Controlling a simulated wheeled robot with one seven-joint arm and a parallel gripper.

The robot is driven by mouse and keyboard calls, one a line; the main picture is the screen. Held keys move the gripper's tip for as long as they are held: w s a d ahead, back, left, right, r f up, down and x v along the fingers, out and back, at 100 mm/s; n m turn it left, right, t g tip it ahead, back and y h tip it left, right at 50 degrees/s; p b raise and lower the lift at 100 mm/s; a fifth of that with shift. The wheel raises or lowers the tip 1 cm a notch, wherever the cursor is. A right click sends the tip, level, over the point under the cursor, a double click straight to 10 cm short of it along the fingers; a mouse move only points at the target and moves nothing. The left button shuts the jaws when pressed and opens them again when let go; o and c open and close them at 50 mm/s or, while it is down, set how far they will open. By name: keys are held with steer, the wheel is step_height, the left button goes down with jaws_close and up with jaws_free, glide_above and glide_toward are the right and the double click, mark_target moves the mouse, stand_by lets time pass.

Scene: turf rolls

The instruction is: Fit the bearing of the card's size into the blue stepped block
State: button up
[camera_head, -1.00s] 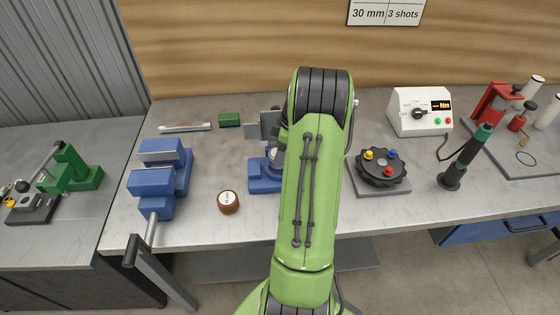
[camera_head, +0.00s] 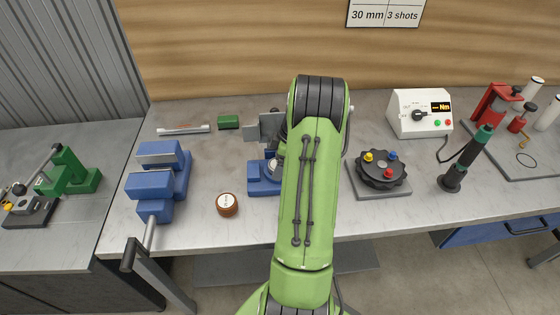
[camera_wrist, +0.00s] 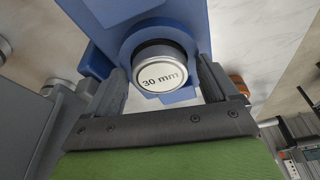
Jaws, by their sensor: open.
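The card (camera_head: 386,13) on the back wall reads "30 mm" and "3 shots". The blue stepped block (camera_head: 254,186) stands mid-bench, partly hidden by my arm. It shows in the wrist view (camera_wrist: 98,57) with a round collar. A silver round bearing (camera_wrist: 160,82) marked "30 mm" sits at that collar, its labelled face protruding; how deep it sits I cannot tell. My gripper (camera_wrist: 162,66) is open, one finger on each side of the bearing. In the head view my fingertips are hidden behind my arm.
A brown round piece (camera_head: 227,205) with a white label stands left of the block. A blue vise (camera_head: 153,187) is farther left. A dark turret with coloured knobs (camera_head: 381,170), a white meter box (camera_head: 419,113) and a black-green tool (camera_head: 468,160) stand to the right.

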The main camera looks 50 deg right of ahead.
steer(key=p+v, duration=0.1)
steer(key=v, duration=1.1)
steer(key=w+a+r+m, duration=0.1)
steer(key=w+a+r, duration=0.15)
steer(key=a, duration=0.25)
steer(key=w+a+r, duration=0.2)
steer(key=a+r, duration=0.2)
steer(key=a, duration=0.2)
steer(key=a+r+m+h, duration=0.15)
steer(key=a+r, duration=0.35)
steer(key=a, duration=0.8)
steer(key=s+a+m+t, duration=0.3)
steer(key=s+a, duration=1)
steer(key=s, duration=0.1)
steer(key=shift+f, duration=0.4)
steer(key=shift+m, duration=0.25)
